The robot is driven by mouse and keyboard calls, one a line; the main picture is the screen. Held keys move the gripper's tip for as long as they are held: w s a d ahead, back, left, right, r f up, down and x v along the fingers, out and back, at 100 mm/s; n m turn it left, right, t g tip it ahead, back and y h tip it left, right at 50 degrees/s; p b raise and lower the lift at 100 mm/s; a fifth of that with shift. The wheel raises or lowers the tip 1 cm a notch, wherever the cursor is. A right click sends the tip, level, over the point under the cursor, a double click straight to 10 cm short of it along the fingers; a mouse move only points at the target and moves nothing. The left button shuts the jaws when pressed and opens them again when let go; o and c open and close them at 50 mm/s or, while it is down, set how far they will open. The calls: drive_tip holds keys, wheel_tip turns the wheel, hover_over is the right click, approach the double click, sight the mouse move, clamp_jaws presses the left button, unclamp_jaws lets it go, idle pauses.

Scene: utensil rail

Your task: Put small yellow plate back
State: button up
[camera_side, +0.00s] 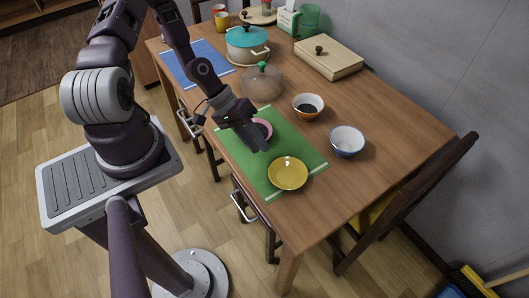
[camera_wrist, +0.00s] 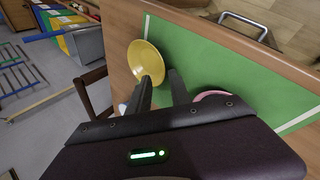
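The small yellow plate (camera_side: 288,173) lies on the near right end of the green mat (camera_side: 240,161). The yellow plate (camera_wrist: 146,61) also shows in the wrist view, just beyond my fingertips. My gripper (camera_side: 262,148) is above the green mat, left of and apart from the plate. In the wrist view my gripper (camera_wrist: 160,76) has its two fingers apart with nothing between them. A pink dish (camera_side: 263,127) is on the mat, partly hidden behind my gripper; its rim (camera_wrist: 212,95) shows beside my right finger in the wrist view.
A white bowl with a blue rim (camera_side: 347,141) and an orange bowl (camera_side: 308,105) stand right of the mat. A glass dome (camera_side: 262,84), a teal-lidded pot (camera_side: 247,43) and a wooden box (camera_side: 328,57) stand farther back. A chair (camera_side: 405,195) is at the right edge.

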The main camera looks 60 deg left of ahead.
drive_tip(key=s+a+r+m+g+y, duration=0.1)
drive_tip(key=a+r+m+y, duration=0.2)
drive_tip(key=r, duration=0.6)
drive_tip(key=a+r+m+g+y, duration=0.1)
drive_tip(key=a+r+y, duration=0.2)
drive_tip(key=r+y, duration=0.35)
drive_tip(key=s+d+r+t+h, duration=0.1)
drive_tip(key=s+d+r, duration=0.2)
drive_tip(key=r, duration=0.3)
drive_tip(key=s+d+r+m+t+h, duration=0.1)
drive_tip(key=s+d+r, duration=0.3)
drive_tip(key=s+r, duration=0.1)
drive_tip(key=s+d+r+m+t+h, duration=0.1)
drive_tip(key=s+d+r, duration=0.2)
drive_tip(key=r, duration=0.4)
drive_tip(key=shift+s+d+r+t, duration=0.25)
drive_tip(key=shift+s+d+t, duration=0.15)
drive_tip(key=shift+s, duration=0.2)
